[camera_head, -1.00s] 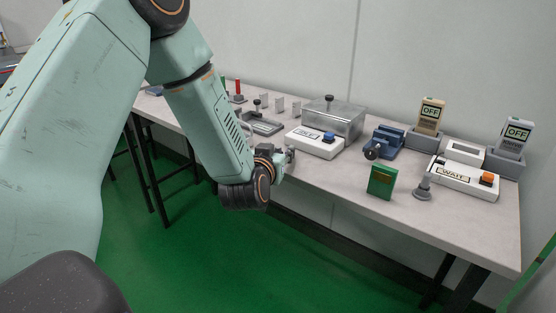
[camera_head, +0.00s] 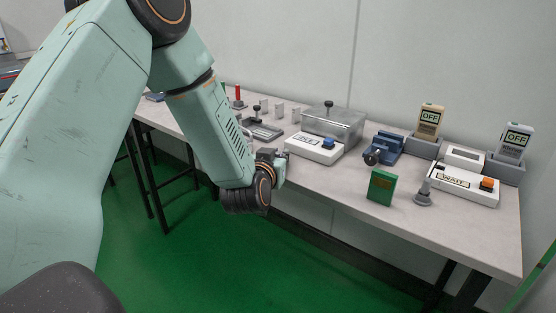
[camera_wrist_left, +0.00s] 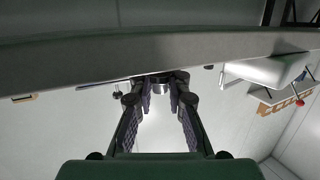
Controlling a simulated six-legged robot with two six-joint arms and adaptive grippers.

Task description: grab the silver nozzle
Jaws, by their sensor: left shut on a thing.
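My left gripper (camera_head: 274,165) is at the front edge of the table, left of the white box with a blue button. In the left wrist view its two fingers (camera_wrist_left: 160,88) close in on a small silver cylindrical piece (camera_wrist_left: 159,87), which I take to be the silver nozzle. The gripper is shut on it, and the fingers hide much of it. In the head view the gripper's own body hides the held piece. My right gripper is in neither view.
The white box (camera_head: 309,149), clear-lidded case (camera_head: 345,124), blue vise (camera_head: 385,149), green block (camera_head: 381,187), grey flanged cone (camera_head: 423,194) and white WAIT box (camera_head: 462,185) stand on the table (camera_head: 340,185). Two OFF testers stand behind. Green floor is open in front.

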